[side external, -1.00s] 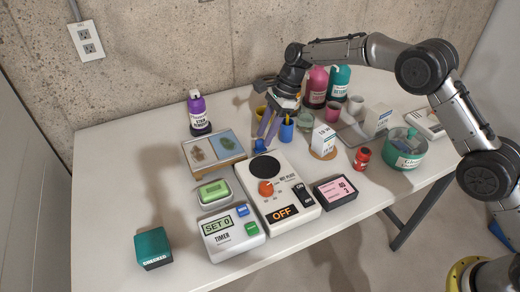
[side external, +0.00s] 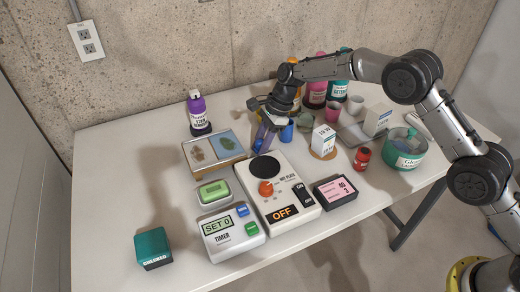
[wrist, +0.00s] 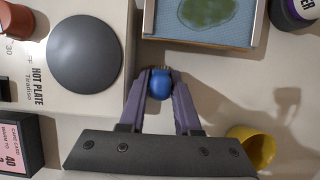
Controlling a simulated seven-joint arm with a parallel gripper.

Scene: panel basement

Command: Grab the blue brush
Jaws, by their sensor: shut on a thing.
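The blue brush (wrist: 160,84) shows in the wrist view as a rounded blue knob with a light bristly edge at its top. It stands between the two purple fingertips of my gripper (wrist: 160,76), which are shut on it from both sides. In the side view my gripper (side external: 264,146) points down at the table between the hot plate and the framed tray. There the brush is mostly hidden by the fingers.
The hot plate (side external: 284,198) lies just in front and the framed tray (side external: 190,157) to the left. A yellow cup (wrist: 256,146) lies near the gripper. A blue cup (side external: 286,132) and several bottles stand behind to the right. The table's left side is fairly clear.

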